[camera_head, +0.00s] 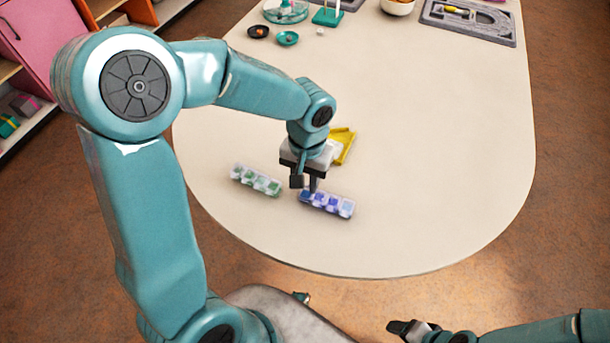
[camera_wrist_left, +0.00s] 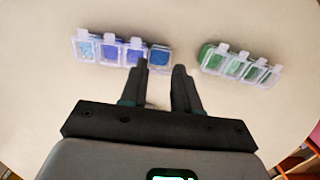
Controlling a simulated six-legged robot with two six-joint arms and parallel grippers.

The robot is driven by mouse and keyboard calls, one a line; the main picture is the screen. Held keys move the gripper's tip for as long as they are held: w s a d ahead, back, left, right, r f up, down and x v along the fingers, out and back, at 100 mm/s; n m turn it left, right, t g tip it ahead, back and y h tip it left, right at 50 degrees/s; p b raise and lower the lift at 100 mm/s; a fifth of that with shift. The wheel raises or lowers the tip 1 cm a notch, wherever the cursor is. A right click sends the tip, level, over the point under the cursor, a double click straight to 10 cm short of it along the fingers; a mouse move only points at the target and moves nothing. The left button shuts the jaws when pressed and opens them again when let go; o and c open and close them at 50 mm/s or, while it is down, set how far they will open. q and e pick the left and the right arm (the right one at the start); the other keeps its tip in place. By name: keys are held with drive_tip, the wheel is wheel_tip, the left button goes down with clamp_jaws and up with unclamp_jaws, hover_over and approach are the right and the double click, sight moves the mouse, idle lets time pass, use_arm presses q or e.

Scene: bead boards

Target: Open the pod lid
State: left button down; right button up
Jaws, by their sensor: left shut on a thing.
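A strip of clear pods with blue and purple contents (camera_head: 335,205) lies on the table under my left gripper (camera_head: 306,188). In the left wrist view the blue strip (camera_wrist_left: 110,50) shows several clear lids with small tabs. The left gripper (camera_wrist_left: 161,70) has its fingers either side of the strip's right-hand end pod (camera_wrist_left: 160,59) and is shut on it; the exact contact is hard to see. That pod's lid looks closed. My right gripper (camera_head: 400,327) is low, off the table's front edge.
A yellow tray (camera_head: 343,145) lies just behind the left gripper. Small dishes (camera_head: 287,38), a bowl (camera_head: 397,6) and a grey board (camera_head: 468,22) stand at the back. The table's right side is clear. Shelves are on the far left.

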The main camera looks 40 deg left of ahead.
use_arm(q)
drive_tip(key=g+p, duration=0.1)
drive_tip(key=p, duration=0.1)
drive_tip(key=w+g+p, duration=0.1)
drive_tip(key=g+p, duration=0.1)
drive_tip(key=w+g+h+p, duration=0.1)
drive_tip(key=p, duration=0.2)
drive_tip(key=shift+w+a+r+g, duration=0.25)
drive_tip(key=shift+a+r+g, duration=0.05)
drive_tip(key=shift+r, duration=0.05)
drive_tip(key=shift+w+f+g+p, duration=0.1)
drive_tip(key=shift+w+g+p, duration=0.1)
drive_tip(key=shift+g+p, duration=0.15)
drive_tip(key=shift+w+a+f+g+h, duration=0.15)
drive_tip(key=shift+w+f+g+h, duration=0.15)
drive_tip(key=shift+g, duration=0.45)
drive_tip(key=shift+w+a+f+g+h, duration=0.15)
drive_tip(key=shift+w+g, duration=0.1)
drive_tip(key=shift+g, duration=0.25)
drive_tip(key=shift+w+d+f+g+h, duration=0.15)
drive_tip(key=shift+w+g, duration=0.1)
drive_tip(key=shift+g, duration=0.25)
drive_tip(key=shift+a+r, duration=0.15)
drive_tip(key=c, duration=1.1)
unclamp_jaws()
drive_tip(key=shift+c, duration=0.2)
drive_tip(key=shift+r, duration=0.1)
